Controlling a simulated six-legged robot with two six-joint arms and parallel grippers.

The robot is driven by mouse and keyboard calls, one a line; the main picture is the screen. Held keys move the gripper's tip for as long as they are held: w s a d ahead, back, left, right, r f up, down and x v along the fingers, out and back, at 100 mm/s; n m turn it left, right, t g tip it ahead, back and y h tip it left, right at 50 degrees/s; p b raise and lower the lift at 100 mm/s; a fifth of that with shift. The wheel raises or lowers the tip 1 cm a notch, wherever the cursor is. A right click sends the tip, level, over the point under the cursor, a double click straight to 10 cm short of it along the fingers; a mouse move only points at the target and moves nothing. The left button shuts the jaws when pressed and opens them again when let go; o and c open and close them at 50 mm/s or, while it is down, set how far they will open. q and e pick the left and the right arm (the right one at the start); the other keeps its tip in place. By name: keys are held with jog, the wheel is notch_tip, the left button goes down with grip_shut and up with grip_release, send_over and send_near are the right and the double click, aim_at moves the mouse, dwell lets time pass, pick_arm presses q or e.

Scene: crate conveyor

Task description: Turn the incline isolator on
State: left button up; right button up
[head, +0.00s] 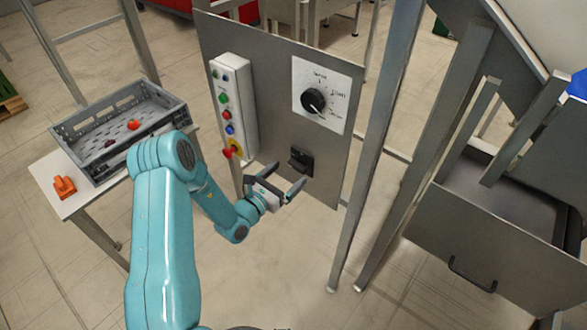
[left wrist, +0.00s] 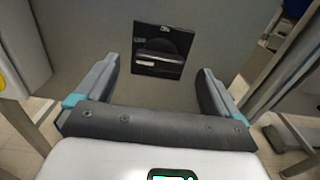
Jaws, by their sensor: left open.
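A black switch (head: 300,160) with a square plate is on the lower part of the grey upright panel (head: 275,80); I take it for the incline isolator. In the left wrist view the switch (left wrist: 160,50) has a round body with a horizontal handle across it and a pale mark on the handle's left part. Its lettering is too small to read. My left gripper (head: 285,182) is open and empty, just below and in front of the switch, pointing at the panel. In the wrist view the switch lies between and beyond the two fingers, apart from them. My right gripper is not in view.
Left of the switch is a white button box (head: 235,100) with a red knob (head: 232,152). A black dial (head: 313,100) on a white plate is above. A grey crate (head: 75,135) and an orange object (head: 64,187) are on a table at left. A metal post (head: 375,150) stands right.

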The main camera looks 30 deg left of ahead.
aim_at(295, 168)
pick_arm(q)
jog(key=w, duration=0.4)
jog(key=shift+d, duration=0.2)
jog(key=c, duration=1)
jog(key=shift+c, duration=0.2)
